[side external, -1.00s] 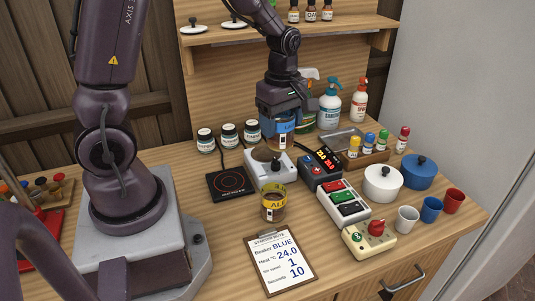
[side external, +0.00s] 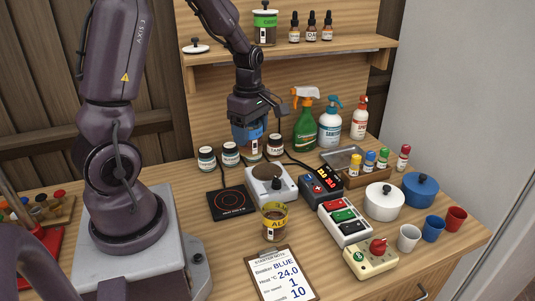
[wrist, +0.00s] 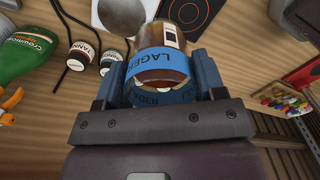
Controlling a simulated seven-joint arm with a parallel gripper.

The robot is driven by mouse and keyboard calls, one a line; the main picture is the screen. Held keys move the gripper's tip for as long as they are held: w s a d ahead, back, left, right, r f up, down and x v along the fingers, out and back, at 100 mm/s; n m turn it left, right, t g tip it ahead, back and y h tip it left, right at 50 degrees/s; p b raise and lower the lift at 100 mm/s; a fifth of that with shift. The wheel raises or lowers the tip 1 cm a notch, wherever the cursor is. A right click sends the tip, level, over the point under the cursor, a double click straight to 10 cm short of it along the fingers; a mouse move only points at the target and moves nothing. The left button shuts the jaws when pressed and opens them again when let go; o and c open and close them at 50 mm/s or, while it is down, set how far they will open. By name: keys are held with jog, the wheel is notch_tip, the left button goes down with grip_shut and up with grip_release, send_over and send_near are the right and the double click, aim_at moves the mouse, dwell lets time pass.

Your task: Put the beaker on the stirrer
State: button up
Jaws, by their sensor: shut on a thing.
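My gripper (side external: 247,124) is shut on a glass beaker with a blue LAGER band (side external: 247,139), held up in the air. In the side view it appears above and behind the stirrer, in front of the jars; its exact height is hard to tell. In the wrist view the blue-banded beaker (wrist: 160,62) sits between both fingers, with amber contents visible. The stirrer (side external: 283,196) is a white box with a round metal plate and a dark knob, its top empty. Part of the stirrer also shows in the wrist view (wrist: 103,16).
A black hot plate (side external: 231,203) lies left of the stirrer. A yellow-banded beaker (side external: 275,222) stands in front of it. A controller (side external: 321,188) is close on the right, several dark jars (side external: 229,154) behind. A clipboard (side external: 279,275) lies in front.

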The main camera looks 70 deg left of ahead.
jog(key=w+a+f, duration=0.1)
jog(key=w+f, duration=0.1)
jog(key=w+a+f, duration=0.1)
jog(key=f, duration=0.1)
jog(key=w+a+f, duration=0.1)
jog(key=w+f, duration=0.1)
jog(key=shift+w+a+f, duration=0.3)
jog(key=shift+a, duration=0.1)
jog(key=shift+f, duration=1.6)
jog(key=shift+f, duration=0.15)
jog(key=o, duration=1.1)
jog(key=shift+c, duration=0.2)
